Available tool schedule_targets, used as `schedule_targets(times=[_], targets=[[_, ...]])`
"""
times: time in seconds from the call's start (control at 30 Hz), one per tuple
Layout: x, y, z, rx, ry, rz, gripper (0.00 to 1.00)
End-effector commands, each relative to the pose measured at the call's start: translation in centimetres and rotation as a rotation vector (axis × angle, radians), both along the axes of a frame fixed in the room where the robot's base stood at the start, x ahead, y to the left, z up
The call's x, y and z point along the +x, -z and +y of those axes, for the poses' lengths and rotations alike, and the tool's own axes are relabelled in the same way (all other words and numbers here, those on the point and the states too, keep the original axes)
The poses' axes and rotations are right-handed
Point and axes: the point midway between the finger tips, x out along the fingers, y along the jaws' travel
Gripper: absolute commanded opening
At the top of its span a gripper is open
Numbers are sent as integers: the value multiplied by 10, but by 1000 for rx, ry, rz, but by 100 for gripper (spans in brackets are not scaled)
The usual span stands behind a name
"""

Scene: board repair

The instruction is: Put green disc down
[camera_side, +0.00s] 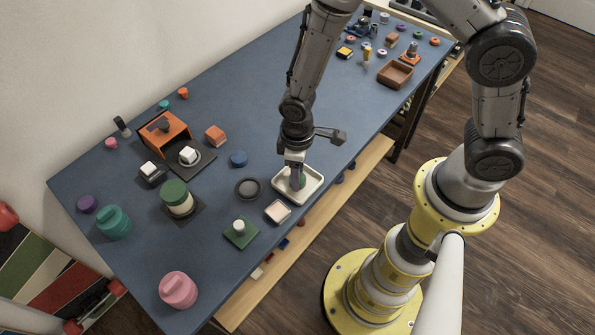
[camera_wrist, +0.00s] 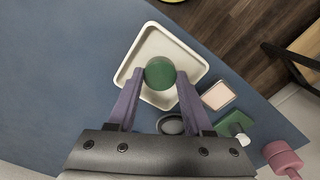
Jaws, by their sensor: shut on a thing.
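The green disc (camera_wrist: 160,73) is between the fingertips of my gripper (camera_wrist: 158,78) in the wrist view. My gripper is shut on it. In the side view my gripper (camera_side: 297,183) points down over the white tray (camera_side: 315,197), and a bit of the green disc (camera_side: 302,180) shows beside the fingers. The tray also shows under the disc in the wrist view (camera_wrist: 197,66). The disc is over the inside of the tray; I cannot tell whether it touches the tray's floor.
A dark round dish (camera_side: 249,188) and a pale square pad (camera_side: 278,211) lie close to the tray. A green board with a white knob (camera_side: 241,232) and a blue disc (camera_side: 238,158) stand farther left. The blue table (camera_side: 330,120) is clear behind the tray.

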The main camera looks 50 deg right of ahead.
Motion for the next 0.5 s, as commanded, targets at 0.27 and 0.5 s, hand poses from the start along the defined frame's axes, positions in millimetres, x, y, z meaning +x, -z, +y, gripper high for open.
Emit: schedule_targets(times=[0.27,0.5], targets=[[0,3,0,0,0,0,6],[0,3,0,0,0,-1,80]])
